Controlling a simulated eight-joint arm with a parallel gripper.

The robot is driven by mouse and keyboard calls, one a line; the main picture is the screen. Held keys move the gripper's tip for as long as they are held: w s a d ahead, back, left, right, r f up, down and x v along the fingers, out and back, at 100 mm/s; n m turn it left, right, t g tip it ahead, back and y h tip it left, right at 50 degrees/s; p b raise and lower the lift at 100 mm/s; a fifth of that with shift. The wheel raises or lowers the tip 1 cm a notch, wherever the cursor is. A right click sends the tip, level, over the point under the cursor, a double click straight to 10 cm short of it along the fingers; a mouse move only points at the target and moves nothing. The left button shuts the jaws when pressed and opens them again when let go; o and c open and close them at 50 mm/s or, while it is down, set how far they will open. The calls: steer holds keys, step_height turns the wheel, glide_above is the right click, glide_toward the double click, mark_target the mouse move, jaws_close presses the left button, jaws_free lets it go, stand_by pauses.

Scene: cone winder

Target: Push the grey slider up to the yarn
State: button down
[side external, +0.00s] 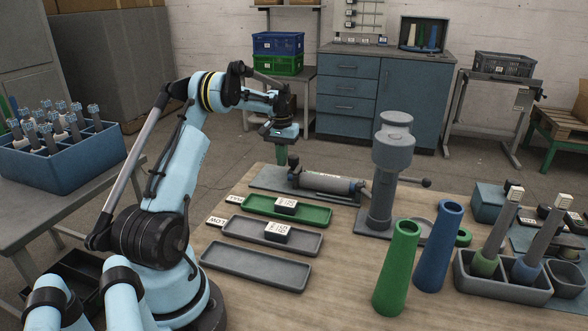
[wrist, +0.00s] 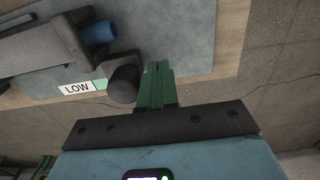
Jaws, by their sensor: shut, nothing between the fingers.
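A grey cylindrical device lies on a grey base plate (side external: 262,182) at the back of the table. A dark grey block with a round knob (wrist: 124,84), which looks like the slider, stands at its left end; the knob also shows in the side view (side external: 294,168). A short blue piece (wrist: 98,32) sticks out beside the grey cylinder (wrist: 30,48). I cannot make out yarn for certain. My gripper (side external: 281,158) points down at the device's left end. Its green fingers (wrist: 156,72) are shut and empty, close beside the knob; I cannot tell whether they touch it.
A grey column (side external: 390,180) stands right of the device. A green tray (side external: 320,215) and grey trays lie in front. Green (side external: 397,268) and blue (side external: 438,245) cones stand at the front right.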

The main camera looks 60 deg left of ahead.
steer(key=shift+s+a+r, duration=0.1)
steer(key=shift+a+r, duration=0.05)
steer(key=shift+r, duration=0.75)
step_height(320, 180, up, 6)
stand_by(0.3)
steer(key=shift+r, duration=0.15)
steer(key=w+d+r+m+t+y, duration=0.15)
steer(key=d+r, duration=0.25)
steer(key=d, duration=0.6)
steer(key=w+d+r+m+t, duration=0.1)
steer(key=d+r+m+t, duration=0.15)
steer(key=d, duration=0.75)
steer(key=s+d+f+m+t, duration=0.1)
steer(key=s+d+f+m, duration=0.1)
steer(key=s+d, duration=0.3)
steer(key=s+d+f+m+t+h, duration=0.1)
steer(key=s+d, duration=0.4)
steer(key=d, duration=0.8)
steer(key=shift+s+d+f+m+t, duration=0.35)
steer(key=shift+f+m+t, duration=0.3)
steer(key=shift+m, duration=0.35)
